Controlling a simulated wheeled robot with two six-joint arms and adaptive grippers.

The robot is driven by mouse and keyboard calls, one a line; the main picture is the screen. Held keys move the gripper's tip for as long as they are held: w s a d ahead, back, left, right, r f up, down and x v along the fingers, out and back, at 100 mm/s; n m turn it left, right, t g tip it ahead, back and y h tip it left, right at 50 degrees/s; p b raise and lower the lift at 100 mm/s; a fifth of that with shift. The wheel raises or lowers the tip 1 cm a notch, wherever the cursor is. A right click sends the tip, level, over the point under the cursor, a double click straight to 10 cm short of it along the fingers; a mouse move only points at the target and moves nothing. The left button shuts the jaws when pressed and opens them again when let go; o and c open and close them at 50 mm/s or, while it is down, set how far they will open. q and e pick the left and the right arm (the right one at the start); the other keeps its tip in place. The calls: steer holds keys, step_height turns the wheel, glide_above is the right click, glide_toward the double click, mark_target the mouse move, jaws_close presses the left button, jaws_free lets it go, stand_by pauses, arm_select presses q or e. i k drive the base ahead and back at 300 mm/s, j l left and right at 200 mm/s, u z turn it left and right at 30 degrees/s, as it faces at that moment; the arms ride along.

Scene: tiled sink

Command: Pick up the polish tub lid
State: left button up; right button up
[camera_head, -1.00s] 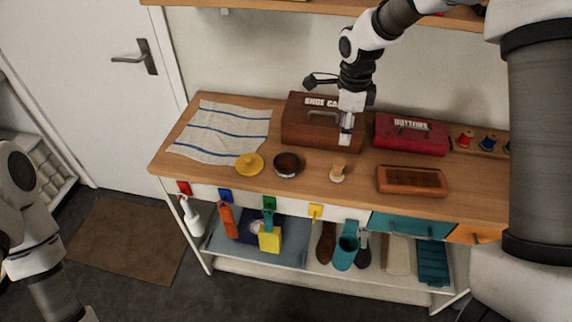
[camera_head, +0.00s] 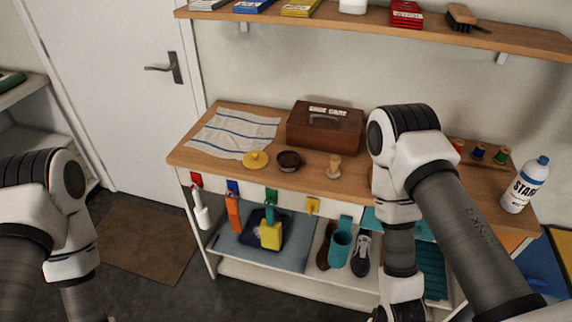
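The polish tub lid is the yellow round lid with a knob (camera_head: 256,160), lying on the wooden bench top in front of the striped cloth. The dark brown polish tub (camera_head: 289,161) stands open just to its right, apart from it. My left arm is at the left edge, away from the lid, and its gripper is out of view. My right arm hangs down in front of the bench's right part. Its fingers are below the bottom edge of the picture. Nothing touches the lid.
The striped cloth (camera_head: 236,133) lies to the left on the bench. A brown shoe care box (camera_head: 324,128) stands behind the tub, and a small wooden-handled brush (camera_head: 334,166) stands right of it. A white starch bottle (camera_head: 525,185) is at the right. An upper shelf (camera_head: 330,24) overhangs the back.

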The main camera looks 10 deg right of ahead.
mark_target(254, 160)
steer(key=i+j+z, duration=0.2)
steer(key=z, duration=0.2)
steer(key=i+j+z, duration=0.1)
steer(key=j+z, duration=0.35)
steer(key=i+j+z, duration=0.1)
steer(key=j+z, duration=0.3)
steer(key=l, duration=0.1)
